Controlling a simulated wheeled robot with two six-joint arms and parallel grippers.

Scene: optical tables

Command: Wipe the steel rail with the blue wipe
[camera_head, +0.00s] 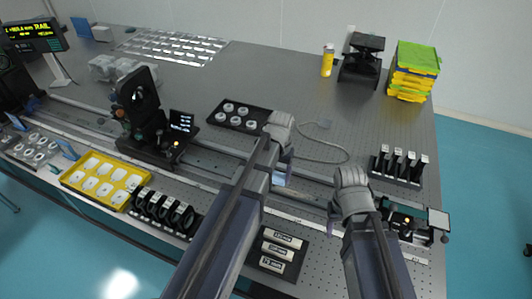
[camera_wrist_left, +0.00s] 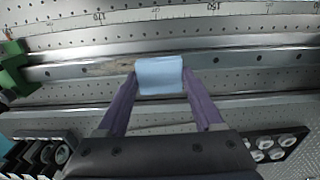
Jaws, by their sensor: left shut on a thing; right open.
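My left gripper (camera_wrist_left: 160,82) is shut on the light blue wipe (camera_wrist_left: 159,75), held between its two purple fingers over the steel rail (camera_wrist_left: 240,60). The wipe covers part of the rail; I cannot tell whether it presses on it. A brownish smudge (camera_wrist_left: 108,67) shows on the rail just left of the wipe in the left wrist view. In the head view the left gripper (camera_head: 279,176) is near the middle of the table, with a bit of the wipe showing below its hand. My right gripper (camera_head: 354,216) is open and empty, over the table to the right.
A dark mount with a small screen (camera_head: 182,122) stands along the rail to the left. A black tray with white rings (camera_head: 240,109) lies behind the left gripper. A black rack (camera_head: 398,166) and a small device (camera_head: 418,222) stand right. The back middle of the table is clear.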

